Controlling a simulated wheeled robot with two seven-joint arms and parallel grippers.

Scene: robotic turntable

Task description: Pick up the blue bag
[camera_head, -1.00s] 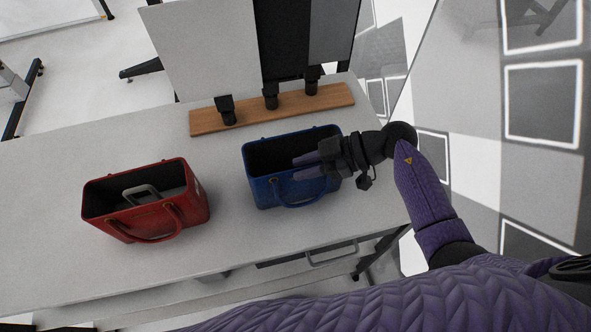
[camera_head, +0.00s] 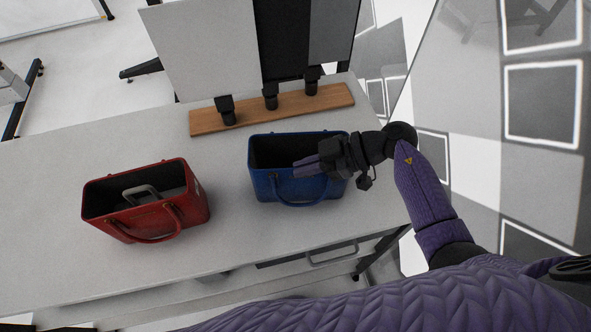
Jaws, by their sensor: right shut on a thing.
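The blue bag (camera_head: 272,186) is an open-topped handbag with a dark inside, upright at the right part of the white table. Its front handle hangs down over the near side. My right gripper (camera_head: 308,166) reaches in from the right over the bag's right end, with its fingers at the bag's right part and pointing left. It is shut on the blue bag; the exact grip is partly hidden by the gripper body. I cannot tell whether the bag's bottom touches the table. My left gripper is not in view.
A red bag (camera_head: 150,220) with a grey handled thing inside stands at the left on the white table (camera_head: 225,235). A wooden board (camera_head: 275,108) with several black clamps holding upright panels lies behind the blue bag. The table between the two bags is clear.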

